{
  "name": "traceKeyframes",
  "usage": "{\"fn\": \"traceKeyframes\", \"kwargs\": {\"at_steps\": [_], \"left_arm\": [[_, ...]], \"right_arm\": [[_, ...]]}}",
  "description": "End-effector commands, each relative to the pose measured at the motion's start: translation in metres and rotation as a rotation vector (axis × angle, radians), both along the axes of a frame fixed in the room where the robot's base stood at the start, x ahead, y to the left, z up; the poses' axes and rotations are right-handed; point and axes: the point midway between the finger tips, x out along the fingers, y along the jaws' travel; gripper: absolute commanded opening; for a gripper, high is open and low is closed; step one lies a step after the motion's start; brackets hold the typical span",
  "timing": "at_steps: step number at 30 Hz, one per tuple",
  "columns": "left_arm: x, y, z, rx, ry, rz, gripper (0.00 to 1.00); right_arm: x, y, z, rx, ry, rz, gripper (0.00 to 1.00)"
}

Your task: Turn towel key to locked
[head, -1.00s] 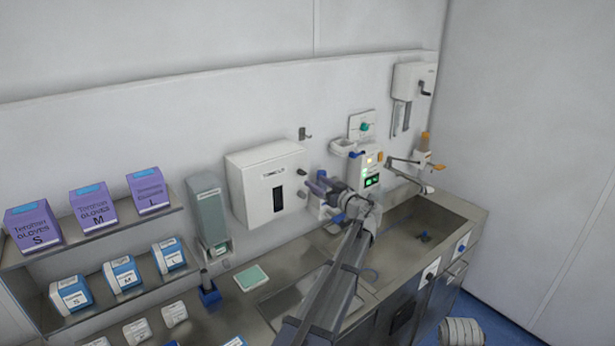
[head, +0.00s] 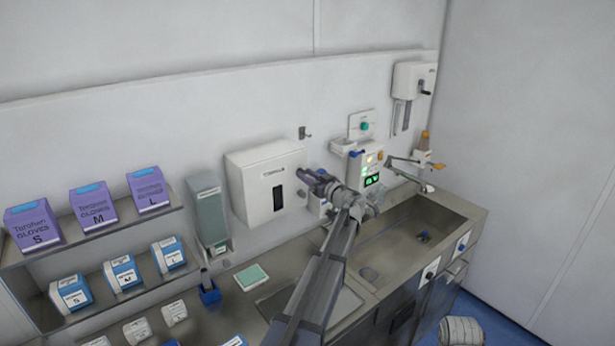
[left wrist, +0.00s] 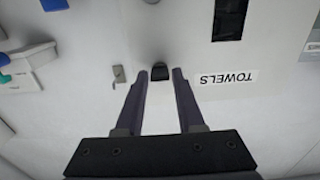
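The white towel dispenser (head: 251,197) hangs on the wall with a dark window in its front. It shows upside down in the left wrist view, with its TOWELS label (left wrist: 226,78). A small black key or knob (left wrist: 160,72) sits beside the label, between my left fingertips. My left gripper (head: 306,174) is at the dispenser's right side. In the left wrist view its two fingers (left wrist: 161,73) are apart, one on each side of the black key, with narrow gaps showing. Contact and the key's lock marking cannot be made out. My right gripper is not in view.
A wall panel with a green display (head: 372,181) and a sink (head: 400,235) are right of my left gripper. A grey-green dispenser (head: 208,210) hangs to the left. Glove boxes (head: 95,207) stand on shelves farther left. A metal hook (left wrist: 118,76) is near my fingers.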

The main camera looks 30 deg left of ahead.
Motion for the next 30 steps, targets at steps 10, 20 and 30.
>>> {"fn": "traceKeyframes", "kwargs": {"at_steps": [10,20,30], "left_arm": [[0.0,-0.0002,0.0,0.0,0.0,0.0,0.0],[0.0,-0.0003,0.0,0.002,0.004,0.0,0.0],[0.0001,-0.0003,0.0,0.056,0.135,0.0,0.0]], "right_arm": [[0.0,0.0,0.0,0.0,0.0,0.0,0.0],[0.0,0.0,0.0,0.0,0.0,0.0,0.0],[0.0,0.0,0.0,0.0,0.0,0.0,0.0]]}}
